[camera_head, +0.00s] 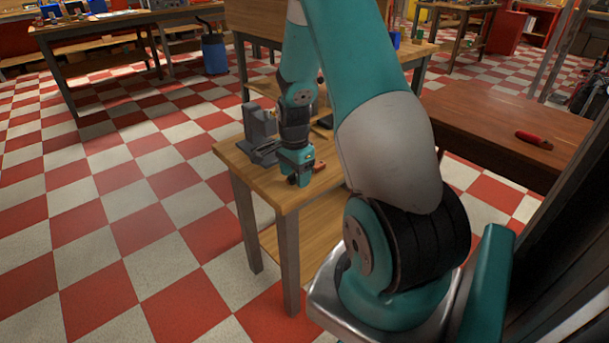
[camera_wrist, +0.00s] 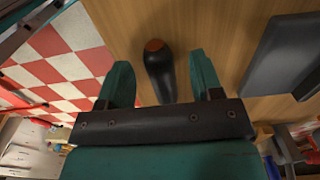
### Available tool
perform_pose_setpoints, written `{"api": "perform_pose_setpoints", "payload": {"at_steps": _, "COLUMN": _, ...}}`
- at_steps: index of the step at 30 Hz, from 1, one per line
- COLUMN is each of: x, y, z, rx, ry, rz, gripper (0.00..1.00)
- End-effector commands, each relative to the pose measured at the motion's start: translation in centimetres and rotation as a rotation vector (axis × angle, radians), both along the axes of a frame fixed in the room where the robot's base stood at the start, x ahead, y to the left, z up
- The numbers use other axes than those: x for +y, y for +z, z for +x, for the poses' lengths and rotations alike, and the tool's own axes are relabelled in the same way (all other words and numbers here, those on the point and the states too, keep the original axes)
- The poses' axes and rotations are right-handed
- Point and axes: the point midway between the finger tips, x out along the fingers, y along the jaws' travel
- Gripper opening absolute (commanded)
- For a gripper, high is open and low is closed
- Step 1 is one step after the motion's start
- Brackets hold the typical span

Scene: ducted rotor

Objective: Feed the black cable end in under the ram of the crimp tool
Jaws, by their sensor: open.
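The black cable end (camera_wrist: 160,75), a short dark piece with an orange-brown tip, lies on the wooden tabletop in the wrist view. My gripper (camera_wrist: 162,80) is open over it, with one finger on each side and a gap on both sides. In the head view my gripper (camera_head: 298,179) points down near the table's front edge and largely hides the cable end. The grey crimp tool (camera_head: 262,130) stands upright on the same table, just left of and behind my gripper. A flat grey part (camera_wrist: 285,55), perhaps its base, shows at right in the wrist view. The ram cannot be made out.
A small red object (camera_head: 319,167) lies on the wooden table (camera_head: 285,193) right of my gripper. A brown bench (camera_head: 490,125) with a red-handled tool (camera_head: 534,140) stands at right. Checkered floor is open to the left.

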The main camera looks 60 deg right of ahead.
Motion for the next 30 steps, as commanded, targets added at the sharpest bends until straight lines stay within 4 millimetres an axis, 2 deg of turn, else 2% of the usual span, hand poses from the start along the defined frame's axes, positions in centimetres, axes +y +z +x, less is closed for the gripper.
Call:
{"api": "perform_pose_setpoints", "payload": {"at_steps": 8, "x": 0.0, "y": -0.3, "z": 0.0, "rx": -0.001, "ry": 0.000, "rz": -0.001, "gripper": 0.57}}
{"api": "perform_pose_setpoints", "payload": {"at_steps": 12, "x": 0.0, "y": -0.3, "z": 0.0, "rx": -0.001, "ry": 0.000, "rz": 0.000, "gripper": 0.25}}
{"api": "perform_pose_setpoints", "payload": {"at_steps": 15, "x": 0.0, "y": -0.3, "z": 0.0, "rx": -0.001, "ry": 0.000, "rz": 0.000, "gripper": 0.05}}
{"api": "perform_pose_setpoints", "payload": {"at_steps": 25, "x": 0.0, "y": 0.0, "z": 0.0, "rx": -0.002, "ry": 0.000, "rz": -0.001, "gripper": 0.05}}
{"api": "perform_pose_setpoints", "payload": {"at_steps": 30, "x": -0.1, "y": 1.6, "z": 0.1, "rx": -0.003, "ry": 0.000, "rz": -0.003, "gripper": 0.05}}
